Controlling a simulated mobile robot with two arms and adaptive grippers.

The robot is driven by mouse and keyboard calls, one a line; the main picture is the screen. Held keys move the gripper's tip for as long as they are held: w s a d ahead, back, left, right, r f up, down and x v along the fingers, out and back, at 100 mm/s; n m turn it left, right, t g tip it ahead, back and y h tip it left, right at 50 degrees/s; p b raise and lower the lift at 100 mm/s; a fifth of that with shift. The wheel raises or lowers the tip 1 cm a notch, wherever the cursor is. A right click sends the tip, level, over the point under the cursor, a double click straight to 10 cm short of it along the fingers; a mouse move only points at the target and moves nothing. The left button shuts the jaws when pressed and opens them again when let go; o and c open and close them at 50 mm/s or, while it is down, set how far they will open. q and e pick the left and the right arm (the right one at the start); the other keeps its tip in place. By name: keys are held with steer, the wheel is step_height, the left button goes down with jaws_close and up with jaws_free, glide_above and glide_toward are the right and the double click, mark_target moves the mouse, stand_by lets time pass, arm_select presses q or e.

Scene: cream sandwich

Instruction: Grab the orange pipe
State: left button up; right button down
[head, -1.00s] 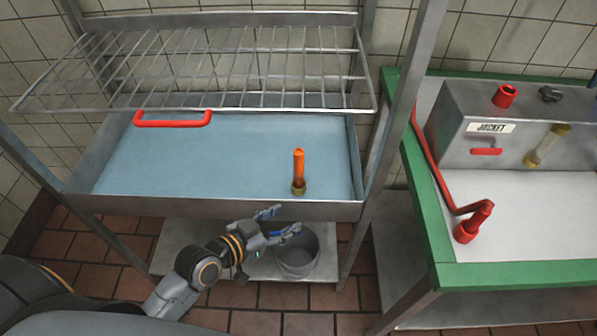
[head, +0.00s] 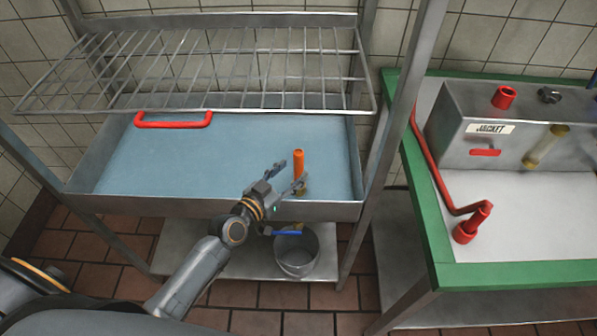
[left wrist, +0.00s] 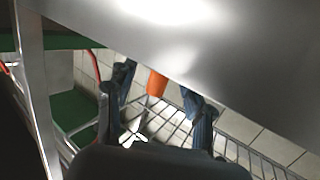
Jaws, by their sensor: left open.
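The orange pipe (head: 299,162) stands upright in the blue-floored tray (head: 190,160), near its front right, with a brass-coloured fitting at its foot. My left gripper (head: 291,172) is open at the tray's front edge, close beside the pipe on its near left side. One finger overlaps the pipe's lower part in the head view. In the left wrist view the pipe (left wrist: 157,84) shows between the two open fingers (left wrist: 160,95), partly hidden by a grey metal surface. I cannot tell whether a finger touches it. My right gripper is not in view.
A wire rack (head: 210,68) hangs above the back of the tray. A metal bucket (head: 297,262) stands on the shelf below. A steel post (head: 402,100) and a green-edged table (head: 432,215) with red pipework are at the right.

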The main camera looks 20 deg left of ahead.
mark_target(296, 166)
arm_select(q)
steer(key=x, duration=0.4)
steer(key=shift+w+a, duration=0.1)
steer(key=shift+w, duration=0.35)
jaws_close()
